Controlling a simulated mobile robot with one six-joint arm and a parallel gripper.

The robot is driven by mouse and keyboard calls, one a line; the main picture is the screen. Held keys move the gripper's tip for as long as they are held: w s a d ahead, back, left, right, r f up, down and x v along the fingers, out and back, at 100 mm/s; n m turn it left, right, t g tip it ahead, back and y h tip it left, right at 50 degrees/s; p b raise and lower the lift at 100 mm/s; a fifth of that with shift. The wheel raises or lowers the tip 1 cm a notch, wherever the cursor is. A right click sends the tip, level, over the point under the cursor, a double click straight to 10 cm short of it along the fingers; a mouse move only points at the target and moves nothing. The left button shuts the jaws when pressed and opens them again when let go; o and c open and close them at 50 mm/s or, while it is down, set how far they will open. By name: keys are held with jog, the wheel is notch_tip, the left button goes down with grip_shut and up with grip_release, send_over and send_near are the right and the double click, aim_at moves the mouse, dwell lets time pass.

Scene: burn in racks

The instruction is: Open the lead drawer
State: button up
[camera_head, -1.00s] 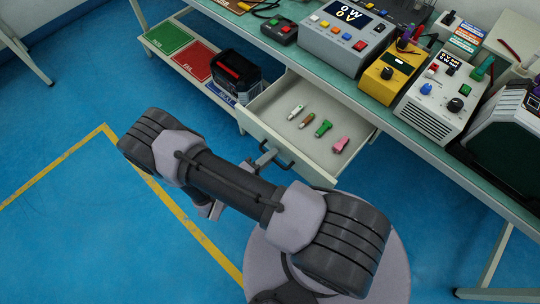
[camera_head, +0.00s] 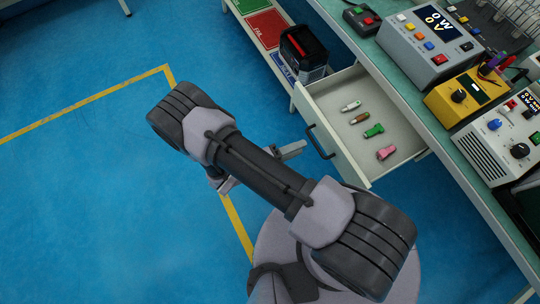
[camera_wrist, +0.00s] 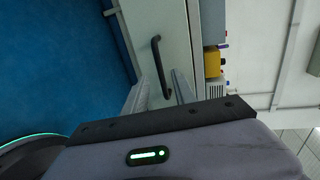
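The lead drawer (camera_head: 338,140) is pulled out from under the bench. Several leads lie in it: a white one (camera_head: 351,106), a brown one (camera_head: 359,118), a green one (camera_head: 373,131) and a pink one (camera_head: 386,153). Its dark bar handle (camera_head: 319,143) is on the front panel and also shows in the wrist view (camera_wrist: 158,62). My gripper (camera_wrist: 157,82) is open, its two fingers apart, facing the drawer front. In the head view my gripper (camera_head: 292,150) is just left of the handle, with a small gap; my arm hides part of it.
The bench top carries a grey power supply (camera_head: 432,38), a yellow meter (camera_head: 460,97) and a white instrument (camera_head: 498,135). The blue floor (camera_head: 90,190) at left is clear.

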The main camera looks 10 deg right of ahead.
jog(key=p+v, duration=0.1)
jog(key=v, duration=0.9)
jog(key=shift+a, duration=0.2)
jog(key=shift+r, duration=0.15)
notch_tip(320, 180, up, 22)
jog(key=w+d+m+g+y, duration=0.1)
jog(key=m+g+y, duration=0.3)
jog(key=m, duration=0.7)
jog(key=d+m+g+y, duration=0.2)
jog(key=m+g+y, duration=0.25)
jog(key=m, duration=0.65)
jog(key=s+d+r+m+t+y, duration=0.1)
jog(key=s+r+m+t+y, duration=0.2)
jog(key=r+m, duration=0.5)
jog(key=s+d+r+m+t+y, duration=0.2)
jog(key=r+m+t+y, duration=0.3)
jog(key=r+m, duration=0.4)
jog(key=m+t, duration=0.1)
jog(key=m, duration=0.4)
jog(key=shift+s+d+r, duration=0.2)
jog(key=shift+s+r, duration=0.1)
jog(key=shift+s, duration=0.05)
